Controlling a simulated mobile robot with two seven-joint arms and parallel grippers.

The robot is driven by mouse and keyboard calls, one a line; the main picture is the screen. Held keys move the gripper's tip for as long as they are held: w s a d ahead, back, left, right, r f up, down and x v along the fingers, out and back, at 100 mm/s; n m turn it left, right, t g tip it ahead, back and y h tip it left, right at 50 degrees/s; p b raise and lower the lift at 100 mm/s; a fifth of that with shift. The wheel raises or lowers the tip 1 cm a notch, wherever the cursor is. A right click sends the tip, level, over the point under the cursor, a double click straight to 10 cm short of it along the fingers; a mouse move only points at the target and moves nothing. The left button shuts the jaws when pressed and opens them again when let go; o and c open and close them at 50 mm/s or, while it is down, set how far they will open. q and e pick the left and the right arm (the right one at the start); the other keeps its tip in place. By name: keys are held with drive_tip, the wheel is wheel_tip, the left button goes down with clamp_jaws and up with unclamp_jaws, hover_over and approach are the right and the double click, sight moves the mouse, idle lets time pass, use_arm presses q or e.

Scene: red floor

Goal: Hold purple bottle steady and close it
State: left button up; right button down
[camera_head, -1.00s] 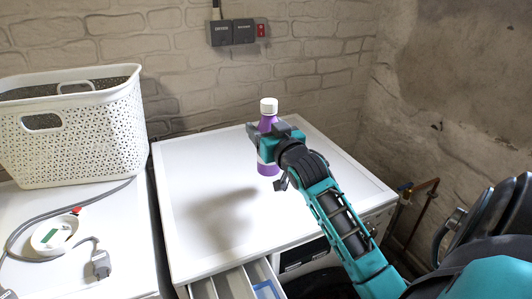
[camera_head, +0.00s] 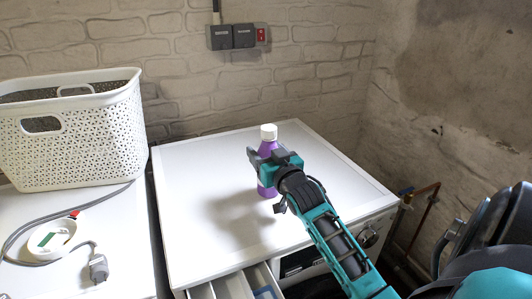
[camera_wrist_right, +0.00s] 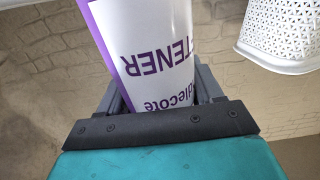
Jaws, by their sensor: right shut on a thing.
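The purple bottle (camera_head: 267,147) is upright over the white worktop, with a white cap (camera_head: 268,132) on its top. My right gripper (camera_head: 267,159) is shut on the bottle's body, below the cap, and hides part of it. I cannot tell whether the bottle's base touches the worktop. In the right wrist view, the bottle's white label with purple letters (camera_wrist_right: 155,55) fills the space between the fingers. The cap is out of that view. My left gripper is not in view.
The white worktop (camera_head: 190,190) is clear around the bottle. A drawer (camera_head: 235,286) stands open at its front. A white perforated basket (camera_head: 75,145) and a grey cable with a plug (camera_head: 98,268) are on the left surface. Brick walls close the back and right.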

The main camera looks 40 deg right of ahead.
drive_tip(key=shift+f, duration=0.1)
drive_tip(key=shift+c, duration=0.8)
unclamp_jaws()
drive_tip(key=shift+s, duration=0.2)
drive_tip(key=v, duration=1.1)
drive_tip(key=shift+s, duration=0.3)
drive_tip(key=shift+a, duration=0.15)
